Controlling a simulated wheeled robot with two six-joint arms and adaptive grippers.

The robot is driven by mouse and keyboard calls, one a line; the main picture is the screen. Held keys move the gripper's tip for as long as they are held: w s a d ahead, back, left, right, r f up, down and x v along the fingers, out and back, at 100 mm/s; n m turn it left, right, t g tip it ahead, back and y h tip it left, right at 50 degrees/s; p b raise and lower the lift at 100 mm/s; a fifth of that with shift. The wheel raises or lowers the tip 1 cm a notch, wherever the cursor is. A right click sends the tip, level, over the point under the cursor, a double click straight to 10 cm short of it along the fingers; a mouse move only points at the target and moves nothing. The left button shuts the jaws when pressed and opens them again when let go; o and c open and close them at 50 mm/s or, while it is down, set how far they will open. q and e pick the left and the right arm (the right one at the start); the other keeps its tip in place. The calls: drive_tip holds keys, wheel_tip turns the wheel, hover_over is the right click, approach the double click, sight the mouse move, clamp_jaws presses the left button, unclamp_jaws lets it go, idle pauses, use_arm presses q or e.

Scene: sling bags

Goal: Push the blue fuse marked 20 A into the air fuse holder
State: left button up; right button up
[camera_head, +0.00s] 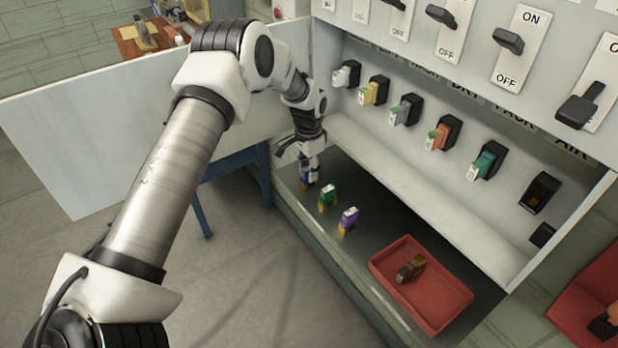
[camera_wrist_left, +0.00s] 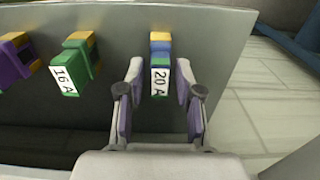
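The blue fuse (camera_wrist_left: 161,48) has a yellow end, a green part and a white label reading 20 A. It stands on the dark shelf, partly hidden by my gripper in the head view (camera_head: 304,182). My left gripper (camera_wrist_left: 160,82) is open, with one finger on each side of the fuse and small gaps showing. It points down at the shelf's far left end in the head view (camera_head: 308,172). The air fuse holder (camera_head: 540,193) is a black, empty socket at the right end of the holder row, near the AIR lettering. My right gripper is not seen.
A green fuse (camera_head: 327,197) marked 16 A and a purple fuse (camera_head: 348,220) stand beside the blue one. A red tray (camera_head: 450,308) holds a dark fuse (camera_head: 411,267). Several filled holders line the panel, below switches. An open white door (camera_head: 90,140) is at left.

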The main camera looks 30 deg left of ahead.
sight(308, 168)
use_arm(q)
clamp_jaws()
drive_tip(key=shift+r+p, duration=2.4)
drive_tip(key=shift+r, duration=0.7)
drive_tip(key=shift+f, duration=0.1)
